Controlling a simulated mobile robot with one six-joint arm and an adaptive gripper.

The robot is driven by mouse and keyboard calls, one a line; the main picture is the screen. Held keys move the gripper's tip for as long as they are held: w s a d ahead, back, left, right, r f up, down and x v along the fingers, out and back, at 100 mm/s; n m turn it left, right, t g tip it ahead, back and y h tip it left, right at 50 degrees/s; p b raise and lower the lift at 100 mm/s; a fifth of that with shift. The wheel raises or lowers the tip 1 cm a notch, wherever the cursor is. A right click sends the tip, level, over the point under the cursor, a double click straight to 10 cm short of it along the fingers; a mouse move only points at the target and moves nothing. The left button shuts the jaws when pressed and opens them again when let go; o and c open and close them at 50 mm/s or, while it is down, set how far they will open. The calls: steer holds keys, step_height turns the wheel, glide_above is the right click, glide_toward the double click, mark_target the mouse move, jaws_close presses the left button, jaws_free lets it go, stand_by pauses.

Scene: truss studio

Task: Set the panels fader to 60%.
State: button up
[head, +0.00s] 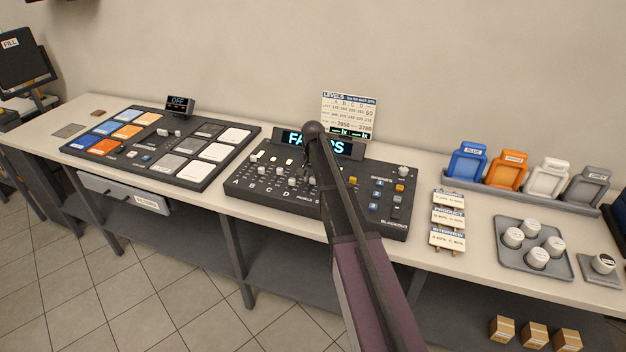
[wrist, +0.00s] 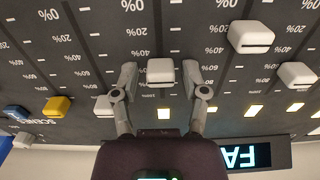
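The fader console (head: 228,192) stands mid-table in the head view, with white caps on its slots and a lit display (head: 290,138) reading FADERS, partly hidden by my arm. In the wrist view my gripper (wrist: 161,76) is open, its fingers on either side of one white fader cap (wrist: 161,71), with a small gap at each side. This cap sits just beyond the 40% mark, around 60%; cap and fingers hide the nearest marks. No fader name is readable there, so I cannot tell whether this is the panels fader.
Other white caps stand close by, including one (wrist: 250,36) to the right and one (wrist: 104,106) to the left. A LEVELS card (head: 349,106) stands behind the console. A button board (head: 215,165) lies left; small signs (head: 448,218) stand right.

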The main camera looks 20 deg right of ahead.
mark_target(308, 194)
stand_by(0.4)
steer(key=shift+s+a, duration=0.4)
steer(key=shift+s, duration=0.2)
steer(key=s+a, duration=0.2)
steer(key=s, duration=0.1)
steer(key=shift+s+a, duration=0.2)
steer(key=shift+w+r+p, duration=0.15)
steer(key=shift+r+p, duration=0.45)
step_height(308, 194, up, 13)
steer(key=p, duration=1.3)
steer(key=s+a+f+n+b, duration=0.1)
steer(key=s+f+b, duration=0.3)
steer(key=s, duration=0.4)
steer(key=s+a+f+n+b, duration=0.2)
steer(key=s+f+n+b, duration=0.1)
steer(key=s, duration=0.5)
steer(key=s+a+f+n+b, duration=0.2)
steer(key=s+f+b, duration=0.4)
steer(key=s, duration=0.2)
steer(key=shift+s+n, duration=0.3)
steer(key=shift+s, duration=0.1)
steer(key=shift+a, duration=0.1)
